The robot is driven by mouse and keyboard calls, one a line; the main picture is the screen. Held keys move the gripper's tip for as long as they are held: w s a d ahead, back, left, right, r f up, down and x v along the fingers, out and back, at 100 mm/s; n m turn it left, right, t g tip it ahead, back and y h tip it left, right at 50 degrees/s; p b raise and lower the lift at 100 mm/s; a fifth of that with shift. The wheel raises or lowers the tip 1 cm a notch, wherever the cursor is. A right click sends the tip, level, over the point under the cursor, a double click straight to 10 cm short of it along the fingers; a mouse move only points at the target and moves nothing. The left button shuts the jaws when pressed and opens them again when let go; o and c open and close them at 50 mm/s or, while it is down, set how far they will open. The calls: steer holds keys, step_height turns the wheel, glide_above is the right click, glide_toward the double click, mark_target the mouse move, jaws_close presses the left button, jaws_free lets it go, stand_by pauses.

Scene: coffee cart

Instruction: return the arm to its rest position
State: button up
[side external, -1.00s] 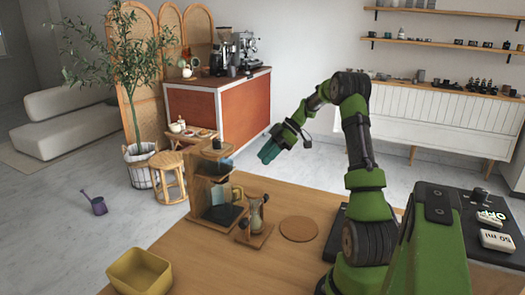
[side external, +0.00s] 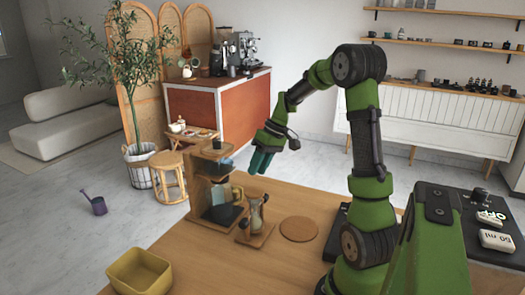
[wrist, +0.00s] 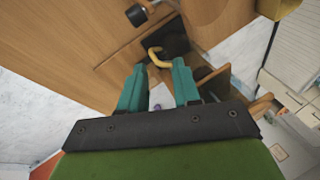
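My arm (side external: 366,125) is bent, with its elbow raised over the right part of the wooden table. My gripper (side external: 258,164) hangs in the air above the table's back edge, behind and to the right of the wooden coffee stand, fingers pointing down. In the wrist view my gripper (wrist: 160,75) shows two teal fingers spread apart, with nothing held between them. A yellow curved handle (wrist: 159,58) shows beyond the fingertips.
On the table (side external: 200,262) are the wooden coffee stand (side external: 198,200), a small hourglass-shaped item on a wooden base (side external: 256,217), a round coaster (side external: 299,229) and a yellow bin (side external: 139,272). Space above the coaster is clear.

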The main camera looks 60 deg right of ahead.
steer(key=s+a+r+t, duration=0.1)
steer(key=s+a+r, duration=0.3)
steer(key=a, duration=0.9)
steer(key=s+a+r+t+h, duration=0.1)
steer(key=s+a+r, duration=0.4)
steer(key=a, duration=0.7)
steer(key=shift+s+a+m+t, duration=0.3)
steer(key=shift+s+a+t, duration=0.1)
steer(key=shift+t, duration=0.4)
steer(key=shift+w+r, duration=0.1)
